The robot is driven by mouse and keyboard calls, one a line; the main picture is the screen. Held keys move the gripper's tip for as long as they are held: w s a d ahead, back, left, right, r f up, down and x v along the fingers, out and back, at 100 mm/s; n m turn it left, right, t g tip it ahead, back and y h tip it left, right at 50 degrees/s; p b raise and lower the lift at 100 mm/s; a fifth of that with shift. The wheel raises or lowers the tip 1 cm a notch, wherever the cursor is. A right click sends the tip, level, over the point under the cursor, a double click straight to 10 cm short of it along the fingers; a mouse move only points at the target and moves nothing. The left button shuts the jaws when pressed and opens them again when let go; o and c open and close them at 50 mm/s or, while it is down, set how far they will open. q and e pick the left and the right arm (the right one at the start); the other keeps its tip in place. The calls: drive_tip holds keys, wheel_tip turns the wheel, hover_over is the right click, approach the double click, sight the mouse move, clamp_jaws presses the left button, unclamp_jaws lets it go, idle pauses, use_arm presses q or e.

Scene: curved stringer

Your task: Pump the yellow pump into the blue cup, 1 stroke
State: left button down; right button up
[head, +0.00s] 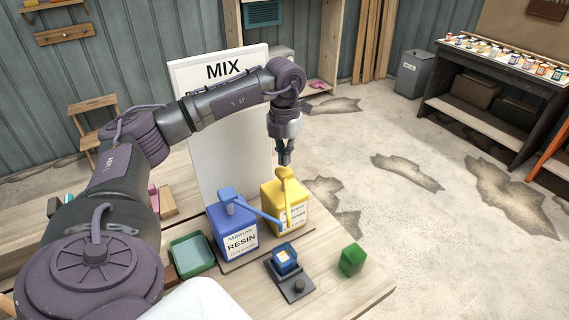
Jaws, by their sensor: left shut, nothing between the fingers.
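The yellow pump (285,206) is a yellow container with a yellow pump head on top, standing on the wooden table. My left gripper (285,162) is shut and points down right above the yellow pump head; I cannot tell whether it touches it. The blue cup (285,259) sits on a small dark stand in front of the pumps. A blue spout reaches from the blue pump toward the yellow container. My right gripper is not in view.
The blue RESIN pump (233,229) stands left of the yellow one. A green block (352,260) lies to the right near the table edge, and a green tray (191,255) to the left. A white MIX board (222,120) stands behind the pumps.

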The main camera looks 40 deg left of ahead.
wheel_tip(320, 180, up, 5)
drive_tip(key=p, duration=0.4)
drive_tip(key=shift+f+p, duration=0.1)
drive_tip(key=shift+p, duration=0.2)
idle(0.4)
